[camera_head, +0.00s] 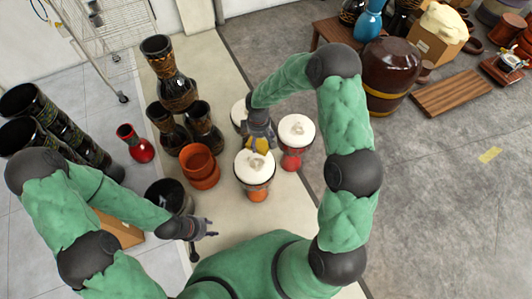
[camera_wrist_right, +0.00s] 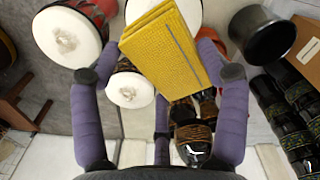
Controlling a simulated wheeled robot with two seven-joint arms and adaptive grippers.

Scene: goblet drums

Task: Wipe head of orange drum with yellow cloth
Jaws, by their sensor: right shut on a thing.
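The orange drum (camera_head: 257,194) stands upright on the beige mat, its white head (camera_head: 254,170) facing up. My right gripper (camera_head: 258,138) is shut on the yellow cloth (camera_head: 257,146), over the far part of that head; I cannot tell whether cloth and head touch. In the right wrist view the folded cloth (camera_wrist_right: 165,50) sits between the fingers of my right gripper (camera_wrist_right: 165,75) and covers part of a white drum head (camera_wrist_right: 189,12), apparently the orange drum's. My left gripper (camera_head: 209,228) is open and empty, low, left of and nearer than the orange drum.
A red drum with a white head (camera_head: 296,130) stands close right of the orange drum, and another white-headed drum (camera_head: 238,113) stands behind. Terracotta pots (camera_head: 200,166) and a black drum (camera_head: 170,195) stand to the left. Grey floor (camera_head: 440,220) at right is mostly clear.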

